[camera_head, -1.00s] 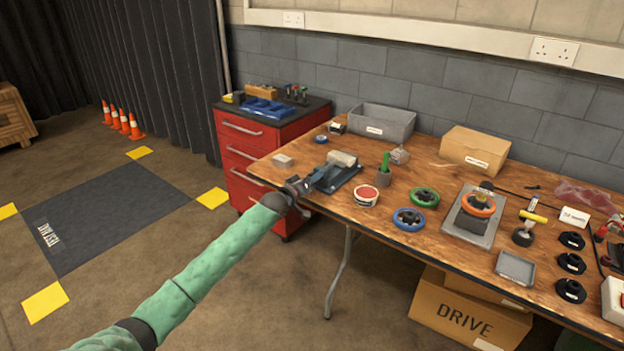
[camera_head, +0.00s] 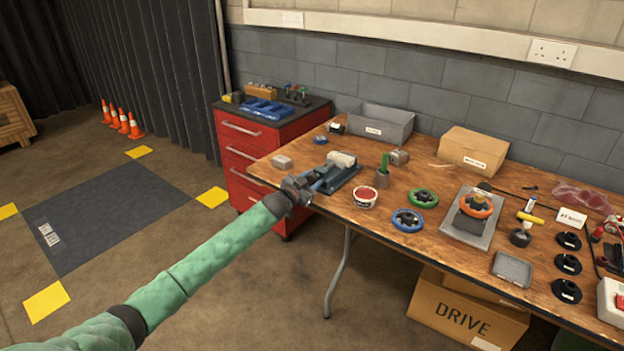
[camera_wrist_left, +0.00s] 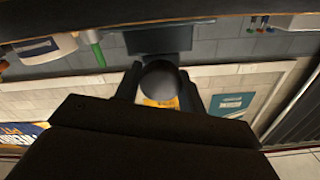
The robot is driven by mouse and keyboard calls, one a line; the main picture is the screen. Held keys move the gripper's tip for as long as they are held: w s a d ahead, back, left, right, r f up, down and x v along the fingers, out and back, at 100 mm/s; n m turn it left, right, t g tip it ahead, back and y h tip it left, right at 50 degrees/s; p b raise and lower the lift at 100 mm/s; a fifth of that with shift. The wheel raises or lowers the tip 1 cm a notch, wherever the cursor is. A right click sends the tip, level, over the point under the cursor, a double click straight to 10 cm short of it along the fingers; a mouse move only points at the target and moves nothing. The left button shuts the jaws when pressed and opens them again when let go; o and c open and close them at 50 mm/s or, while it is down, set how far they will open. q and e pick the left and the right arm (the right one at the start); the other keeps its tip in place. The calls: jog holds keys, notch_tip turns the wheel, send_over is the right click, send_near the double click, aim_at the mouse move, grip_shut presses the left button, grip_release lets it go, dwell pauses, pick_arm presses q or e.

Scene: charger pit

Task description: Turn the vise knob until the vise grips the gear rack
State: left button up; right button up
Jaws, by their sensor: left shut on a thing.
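The vise (camera_head: 345,180) is a dark blue-grey block on a dark base at the left end of the wooden bench. A pale, roughly cylindrical piece (camera_head: 341,159) lies at its far side; I cannot tell whether this is the gear rack or whether the jaws touch it. My left gripper (camera_head: 303,187) is at the vise's near end, over the bench edge. In the left wrist view its fingers (camera_wrist_left: 160,78) are shut around a dark round knob (camera_wrist_left: 160,88), one on each side. The knob is hidden by the gripper in the head view. My right gripper is not in view.
A small grey block (camera_head: 282,162) lies left of the vise. A red-topped tub (camera_head: 365,197) and a dark holder with a green handle (camera_head: 382,178) stand to its right. A red drawer cabinet (camera_head: 248,160) is behind the bench's left end. Floor left of the bench is open.

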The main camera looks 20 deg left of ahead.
pick_arm(q)
jog(key=m, duration=0.4)
jog(key=shift+f+m, duration=0.2)
jog(key=shift+m, duration=0.1)
jog(key=m, duration=0.2)
jog(key=shift+m+p, duration=0.35)
jog(key=shift+m, duration=0.95)
jog(key=m, duration=0.5)
jog(key=shift+f, duration=0.1)
jog(key=m, duration=0.3)
jog(key=shift+m, duration=1.4)
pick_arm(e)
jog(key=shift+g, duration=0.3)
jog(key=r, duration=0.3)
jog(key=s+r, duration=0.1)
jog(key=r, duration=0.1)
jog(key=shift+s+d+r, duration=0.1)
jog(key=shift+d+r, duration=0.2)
